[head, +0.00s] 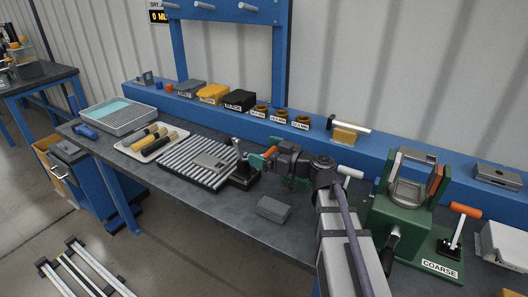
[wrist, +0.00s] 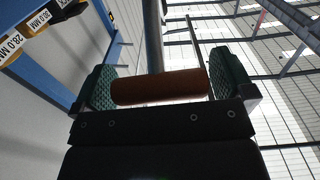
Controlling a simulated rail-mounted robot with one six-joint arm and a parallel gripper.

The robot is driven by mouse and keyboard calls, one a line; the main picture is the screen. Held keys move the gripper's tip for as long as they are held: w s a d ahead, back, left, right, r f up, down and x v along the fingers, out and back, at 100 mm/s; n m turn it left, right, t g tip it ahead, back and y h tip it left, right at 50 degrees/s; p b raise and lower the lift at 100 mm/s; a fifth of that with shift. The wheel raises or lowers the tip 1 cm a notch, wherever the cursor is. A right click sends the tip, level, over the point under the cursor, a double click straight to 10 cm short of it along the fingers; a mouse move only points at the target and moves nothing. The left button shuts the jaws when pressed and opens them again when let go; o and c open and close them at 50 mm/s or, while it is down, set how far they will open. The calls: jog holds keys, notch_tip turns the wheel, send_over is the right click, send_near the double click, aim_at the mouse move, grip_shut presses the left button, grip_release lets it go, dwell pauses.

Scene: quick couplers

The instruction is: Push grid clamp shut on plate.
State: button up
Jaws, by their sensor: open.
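The grid clamp (head: 243,174) stands at the right end of the slatted grid (head: 183,170), with a dark base and an upright metal part. The flat grey plate (head: 211,160) lies on the grid just left of the clamp. An orange handle (head: 271,151), seemingly the clamp's, shows by my gripper (head: 267,152). In the wrist view the handle (wrist: 160,87) lies crosswise between the two green finger pads of my open gripper (wrist: 168,84). Its ends are close to the pads; I cannot tell whether they touch. The clamp's contact with the plate is too small to tell.
A grey block (head: 273,209) lies on the bench in front of my arm. A green fixture (head: 402,218) and another orange-handled clamp (head: 457,230) stand to the right. A tray of rollers (head: 152,143) lies left of the grid. Bins line the blue rail behind.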

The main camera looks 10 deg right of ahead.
jog(key=shift+w+a, duration=0.2)
jog(key=shift+c, duration=0.5)
jog(key=c, duration=1.1)
jog(key=shift+r, duration=0.15)
